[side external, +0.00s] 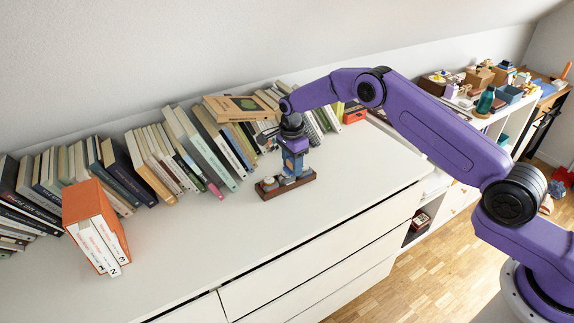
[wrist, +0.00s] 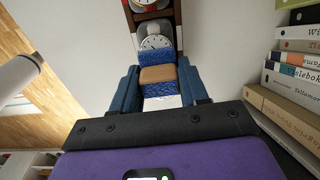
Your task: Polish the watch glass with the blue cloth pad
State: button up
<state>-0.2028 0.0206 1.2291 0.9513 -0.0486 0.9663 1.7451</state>
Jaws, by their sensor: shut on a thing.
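My gripper (side external: 292,168) points down over a dark wooden stand (side external: 302,184) on the white dresser top. In the wrist view my gripper (wrist: 158,80) has its blue fingers closed on both sides of the blue cloth pad (wrist: 155,56), which has a tan block (wrist: 158,74) on it. The watch (wrist: 152,41) has a white dial with dark numerals and lies just beyond the pad. The pad hides the lower part of the dial in this view. I cannot tell whether pad and glass touch.
A second round dial (wrist: 145,4) is cut off at the top of the wrist view. A row of leaning books (side external: 190,150) stands along the wall behind the stand. An orange box file (side external: 88,215) stands at the left. The dresser top in front is clear.

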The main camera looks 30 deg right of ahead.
jog(key=shift+s+d+f, duration=0.1)
jog(key=shift+d+f, duration=0.05)
jog(key=shift+d, duration=0.05)
jog(key=shift+a+r, duration=0.15)
jog(key=shift+r, duration=2.95)
jog(key=shift+r, duration=1.55)
